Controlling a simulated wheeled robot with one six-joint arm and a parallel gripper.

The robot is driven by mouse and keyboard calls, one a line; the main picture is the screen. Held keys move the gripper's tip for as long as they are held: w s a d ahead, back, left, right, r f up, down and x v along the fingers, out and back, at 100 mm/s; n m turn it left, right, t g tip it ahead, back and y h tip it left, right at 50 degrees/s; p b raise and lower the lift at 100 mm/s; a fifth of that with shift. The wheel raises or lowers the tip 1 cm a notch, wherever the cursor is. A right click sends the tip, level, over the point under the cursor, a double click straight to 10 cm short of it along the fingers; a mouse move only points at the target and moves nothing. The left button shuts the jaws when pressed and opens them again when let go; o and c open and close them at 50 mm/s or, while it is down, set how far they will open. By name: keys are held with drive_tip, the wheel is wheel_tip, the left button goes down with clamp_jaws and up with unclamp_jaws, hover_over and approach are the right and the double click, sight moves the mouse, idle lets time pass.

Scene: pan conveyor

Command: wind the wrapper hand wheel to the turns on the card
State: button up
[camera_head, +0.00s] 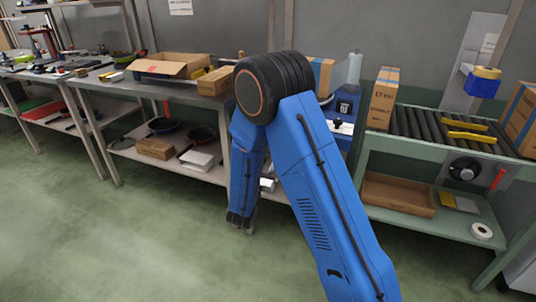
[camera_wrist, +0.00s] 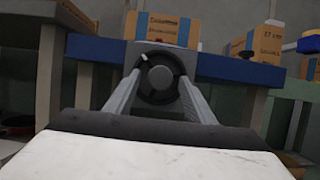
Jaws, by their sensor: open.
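In the head view my gripper (camera_head: 240,222) hangs low in front of the bench, below my blue arm. A blue machine (camera_head: 346,104) with a pale roll (camera_head: 355,68) stands partly behind my arm, its lower part hidden. No readable card shows; a wall notice (camera_head: 180,6) is too small to read.
Another dark wheel (camera_head: 464,171) and a red lever (camera_head: 497,179) are on the green roller conveyor (camera_head: 400,150) at right. Cartons (camera_head: 382,98) stand by the rollers. The metal bench (camera_head: 110,88) holds an open box (camera_head: 172,66). The green floor in front is clear.

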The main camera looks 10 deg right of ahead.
drive_tip(key=c, duration=1.1)
drive_tip(key=shift+m, duration=0.4)
